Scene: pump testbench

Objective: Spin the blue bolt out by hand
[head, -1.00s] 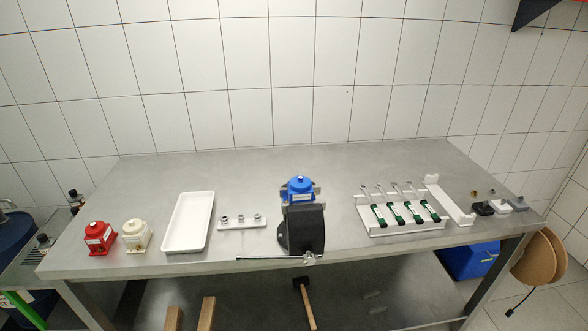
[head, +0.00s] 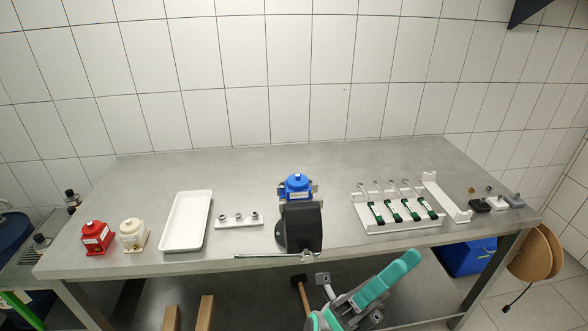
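The blue pump (head: 296,188) sits upright in the dark vise (head: 301,228) near the middle of the bench. A small bolt head (head: 296,177) shows on top of the pump. Its details and how far it is threaded in are too small to tell. My gripper (head: 325,285) shows at the bottom of the head view, in front of the bench and well apart from the pump. Two small grey tips show beside teal and grey parts of my arm. Their opening and any contents are unclear.
A red pump (head: 95,237), a white pump (head: 133,234), a white tray (head: 168,237) and a socket holder (head: 232,224) stand left. A wrench rack (head: 372,228) stands right. The vise handle (head: 270,256) lies along the front edge. The back of the bench is clear.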

